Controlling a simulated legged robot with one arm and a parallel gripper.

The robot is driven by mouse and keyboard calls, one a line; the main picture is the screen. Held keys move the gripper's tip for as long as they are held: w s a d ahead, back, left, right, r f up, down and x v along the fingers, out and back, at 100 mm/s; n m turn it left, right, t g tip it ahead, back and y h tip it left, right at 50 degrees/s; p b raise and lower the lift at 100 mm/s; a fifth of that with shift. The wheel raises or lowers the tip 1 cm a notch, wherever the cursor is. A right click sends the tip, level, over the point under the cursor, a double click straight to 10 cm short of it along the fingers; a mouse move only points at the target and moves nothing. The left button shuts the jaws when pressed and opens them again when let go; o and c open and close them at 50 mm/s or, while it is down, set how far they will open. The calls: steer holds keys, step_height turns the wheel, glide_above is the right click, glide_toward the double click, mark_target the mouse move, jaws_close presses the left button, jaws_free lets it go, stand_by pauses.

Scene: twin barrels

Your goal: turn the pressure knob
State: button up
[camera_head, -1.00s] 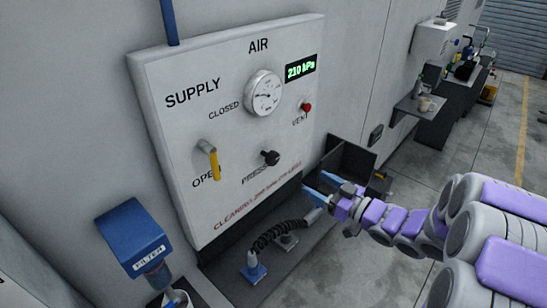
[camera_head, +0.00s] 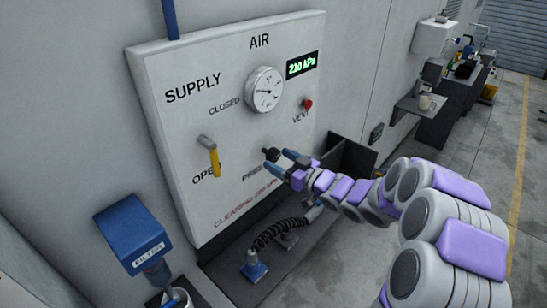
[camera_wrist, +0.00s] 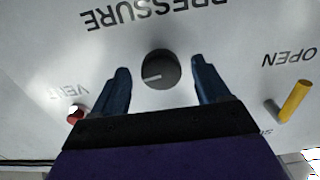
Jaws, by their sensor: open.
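The black pressure knob (camera_head: 271,154) sticks out from the lower middle of the white air panel (camera_head: 180,120). In the wrist view the knob (camera_wrist: 159,69) shows a pale pointer line and lies just beyond and between the two blue fingertips. My gripper (camera_head: 283,162) is open, with a finger on each side of the knob's line. In the wrist view my gripper (camera_wrist: 160,75) shows a gap on both sides of the knob. Part of the PRESSURE label is hidden behind the gripper in the head view.
A yellow supply lever (camera_head: 214,162) is left of the knob and a red vent button (camera_head: 307,104) is above right. A round gauge (camera_head: 264,90) sits above. A coiled hose (camera_head: 275,233) and blue filter (camera_head: 133,230) are below. Open floor lies right.

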mark_target(276, 158)
steer(key=shift+x, duration=1.65)
steer(key=c, duration=1)
steer(key=shift+n, duration=0.4)
steer(key=o, duration=1)
steer(key=shift+d, duration=0.1)
